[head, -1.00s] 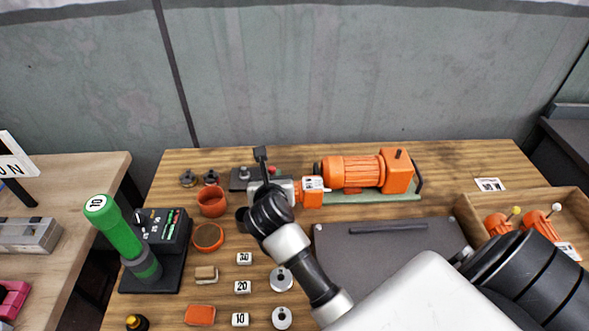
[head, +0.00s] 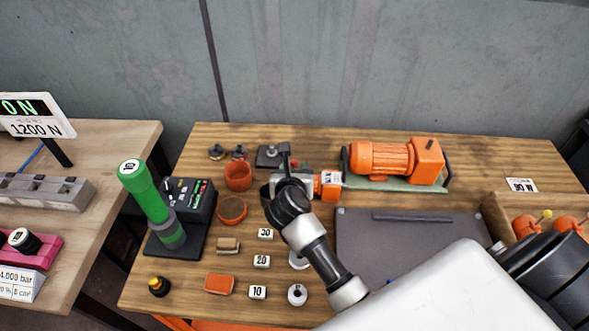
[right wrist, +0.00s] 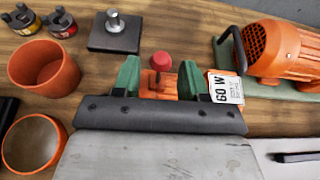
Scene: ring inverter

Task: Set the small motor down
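The small motor (head: 330,186) is an orange body with a white label, just behind the closed grey case. In the right wrist view the small motor (right wrist: 160,82) shows between the green fingers. Its label reads 60 W and sticks out past the right finger. A red knob shows at its far side. My right gripper (right wrist: 160,78) appears shut on it, with a finger on each side. In the head view my right gripper (head: 285,178) is partly hidden by its own wrist. The motor's underside is hidden, so any contact with the table is unclear. My left gripper is not in view.
A large orange motor (head: 382,158) stands on a green base to the right. Orange cups (head: 238,176) and a dark plate (head: 268,156) lie to the left. The grey case (head: 400,235) lies in front. A wooden tray (head: 495,215) stands at the right.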

